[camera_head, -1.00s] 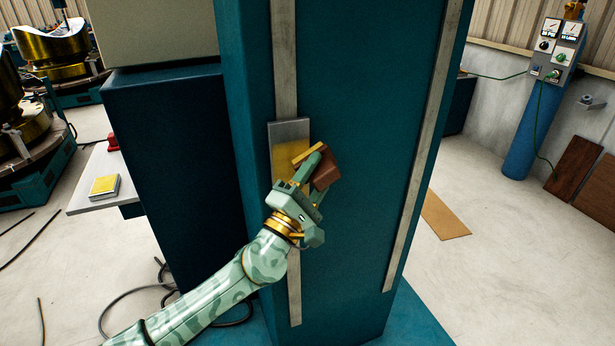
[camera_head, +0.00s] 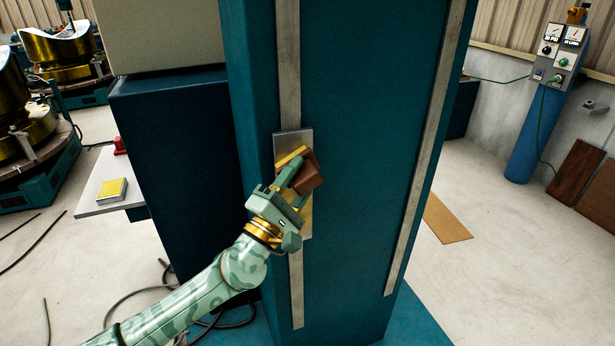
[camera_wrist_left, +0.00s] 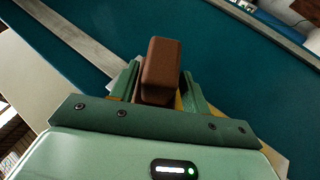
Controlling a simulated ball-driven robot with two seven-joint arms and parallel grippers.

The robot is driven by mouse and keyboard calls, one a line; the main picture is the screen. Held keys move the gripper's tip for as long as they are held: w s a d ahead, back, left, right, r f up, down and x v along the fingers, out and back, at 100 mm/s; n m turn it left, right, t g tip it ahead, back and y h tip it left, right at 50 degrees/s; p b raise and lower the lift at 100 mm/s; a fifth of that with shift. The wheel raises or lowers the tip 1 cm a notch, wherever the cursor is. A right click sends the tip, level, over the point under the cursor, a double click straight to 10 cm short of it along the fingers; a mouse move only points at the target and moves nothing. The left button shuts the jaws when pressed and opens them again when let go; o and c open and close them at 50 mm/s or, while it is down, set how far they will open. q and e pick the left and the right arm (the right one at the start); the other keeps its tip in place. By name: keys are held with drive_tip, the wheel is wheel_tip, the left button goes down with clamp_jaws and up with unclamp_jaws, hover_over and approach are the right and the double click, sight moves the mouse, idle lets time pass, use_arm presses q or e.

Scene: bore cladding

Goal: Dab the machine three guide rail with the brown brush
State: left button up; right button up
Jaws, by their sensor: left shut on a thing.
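My left gripper (camera_head: 299,178) is shut on the brown brush (camera_head: 312,177), a blocky brown piece between its fingers. The brush also shows in the left wrist view (camera_wrist_left: 162,70), held between green fingers. The brush is in front of a grey plate (camera_head: 291,140) with a yellow face, set on the left pale rail (camera_head: 288,65) of a teal column. The gripper and brush hide much of the plate. I cannot tell whether the brush touches it. A second pale rail (camera_head: 428,150) runs down the column's right side. My right gripper is not in view.
A grey shelf (camera_head: 90,207) at left holds a small yellow-topped block (camera_head: 112,190) and a red item (camera_head: 120,146). Dark cables lie on the floor at lower left. A blue cylinder (camera_head: 528,140) stands at right beside open floor.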

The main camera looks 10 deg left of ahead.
sight(320, 166)
use_arm(q)
drive_tip(key=shift+s+a+r+p, duration=0.95)
drive_tip(key=shift+a+r, duration=0.2)
drive_tip(key=shift+a, duration=0.35)
drive_tip(key=w+d, duration=0.1)
drive_tip(key=d, duration=0.1)
drive_tip(key=w+d, duration=0.3)
drive_tip(key=d, duration=0.1)
drive_tip(key=shift+w+d+f, duration=0.1)
drive_tip(key=shift+w+d, duration=0.05)
drive_tip(key=shift+d, duration=0.1)
drive_tip(key=shift+d, duration=0.1)
drive_tip(key=s+d+p, duration=0.3)
drive_tip(key=s, duration=0.2)
drive_tip(key=shift+d, duration=0.1)
